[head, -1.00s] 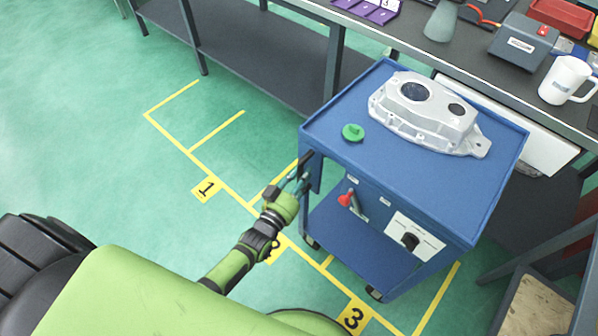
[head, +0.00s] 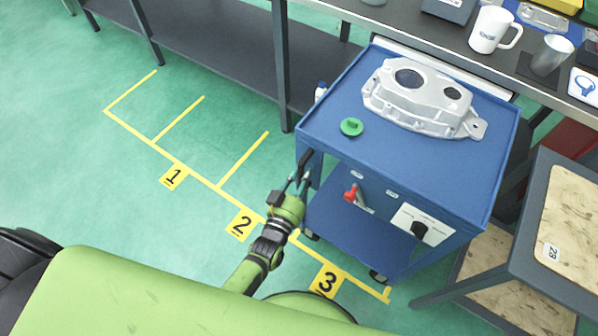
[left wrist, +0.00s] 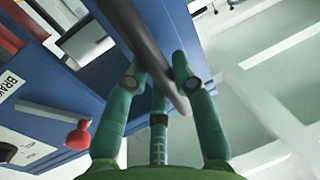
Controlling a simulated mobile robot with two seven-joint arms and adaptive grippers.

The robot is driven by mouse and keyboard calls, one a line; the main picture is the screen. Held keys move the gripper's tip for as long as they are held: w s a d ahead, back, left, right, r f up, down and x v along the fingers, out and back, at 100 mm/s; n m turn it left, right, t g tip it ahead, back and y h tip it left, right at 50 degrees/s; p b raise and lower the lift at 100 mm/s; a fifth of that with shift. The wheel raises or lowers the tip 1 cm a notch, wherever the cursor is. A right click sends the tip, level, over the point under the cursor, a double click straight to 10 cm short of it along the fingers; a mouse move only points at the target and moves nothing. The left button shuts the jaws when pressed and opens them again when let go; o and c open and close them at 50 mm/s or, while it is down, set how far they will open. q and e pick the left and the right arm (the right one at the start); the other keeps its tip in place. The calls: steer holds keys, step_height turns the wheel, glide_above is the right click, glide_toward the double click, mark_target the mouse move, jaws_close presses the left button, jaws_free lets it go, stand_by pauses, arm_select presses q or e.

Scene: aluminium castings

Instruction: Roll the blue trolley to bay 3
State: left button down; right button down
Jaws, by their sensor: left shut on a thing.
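The blue trolley (head: 335,110) stands right of centre in the head view, behind the yellow floor label 3 (head: 326,282). Its near wheels are close to the front line and the short right-hand line; its far side hides the rest of the bay. A silver casting (head: 425,97) and a green knob-like part (head: 351,127) rest on its top. A red-knobbed lever (head: 351,193) and a black dial are on its near side. My left gripper (head: 300,182) is shut on the trolley's dark handle (head: 304,163); the handle (left wrist: 158,55) passes between its fingers in the left wrist view.
A long grey bench (head: 230,30) runs behind the trolley. A wood-topped stand (head: 560,220) stands close on the right. Floor by labels 1 (head: 173,177) and 2 (head: 240,224) is clear.

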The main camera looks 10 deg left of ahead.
arm_select(q)
steer(key=c, duration=1)
jaws_free()
steer(key=s+a, duration=0.1)
steer(key=s, duration=1.1)
steer(key=shift+a, duration=0.35)
steer(key=shift+w, duration=0.1)
steer(key=s+a+f+g, duration=0.1)
steer(key=s+f+g, duration=0.2)
steer(key=f, duration=0.5)
steer(key=s+a+f+m+g, duration=0.1)
steer(key=s+f+g, duration=0.25)
steer(key=f, duration=0.35)
steer(key=s+a+f+g, duration=0.1)
steer(key=s+f+g, duration=0.25)
steer(key=f, duration=0.45)
steer(key=s+a+f+g+y, duration=0.1)
steer(key=s+a+f+g, duration=0.2)
steer(key=s, duration=0.5)
steer(key=s+a+f+g+y, duration=0.1)
steer(key=s+a+f+g, duration=0.2)
steer(key=s, duration=0.6)
step_height(320, 180, down, 3)
steer(key=shift+a+f+g+y+p, duration=0.1)
steer(key=shift+a+g+y+p, duration=0.25)
steer(key=shift+a, duration=0.65)
